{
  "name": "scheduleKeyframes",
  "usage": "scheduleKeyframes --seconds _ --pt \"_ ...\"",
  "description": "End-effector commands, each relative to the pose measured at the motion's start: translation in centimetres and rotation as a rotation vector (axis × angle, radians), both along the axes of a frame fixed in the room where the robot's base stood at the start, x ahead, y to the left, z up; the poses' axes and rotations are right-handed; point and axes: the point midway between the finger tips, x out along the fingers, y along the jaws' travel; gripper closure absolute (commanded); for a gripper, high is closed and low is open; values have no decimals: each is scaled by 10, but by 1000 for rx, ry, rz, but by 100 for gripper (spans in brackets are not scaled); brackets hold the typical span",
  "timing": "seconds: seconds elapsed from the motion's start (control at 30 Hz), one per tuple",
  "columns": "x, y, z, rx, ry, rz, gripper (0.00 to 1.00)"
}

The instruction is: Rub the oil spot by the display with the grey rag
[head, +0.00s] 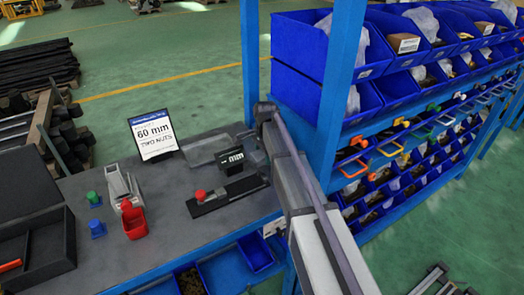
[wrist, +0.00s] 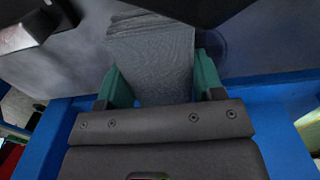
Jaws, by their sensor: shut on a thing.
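The grey rag (wrist: 155,60) is between the two green fingers of my gripper (wrist: 160,88) in the wrist view. My gripper is shut on it, and the rag spreads out ahead of the fingers over the grey bench top. A dark, rounded patch (wrist: 214,46), which looks like the oil spot, shows just right of the rag, partly behind the right finger. The display (head: 232,158), a small black box reading "mm", stands on the bench in the head view. My arm hides my gripper and the rag there.
A black fixture with a red knob (head: 199,195) lies in front of the display. Blue bin racks (head: 345,60) rise at the right. A dark block (wrist: 40,25) is at the wrist view's upper left.

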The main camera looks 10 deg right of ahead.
Motion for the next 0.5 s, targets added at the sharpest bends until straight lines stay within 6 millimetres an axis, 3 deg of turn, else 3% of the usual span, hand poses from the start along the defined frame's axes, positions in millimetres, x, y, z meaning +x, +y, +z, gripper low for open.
scheduleKeyframes --seconds 0.23,0.5 --pt "1 0 4 0 -1 1 58" --pt "1 0 40 0 -1 1 58"
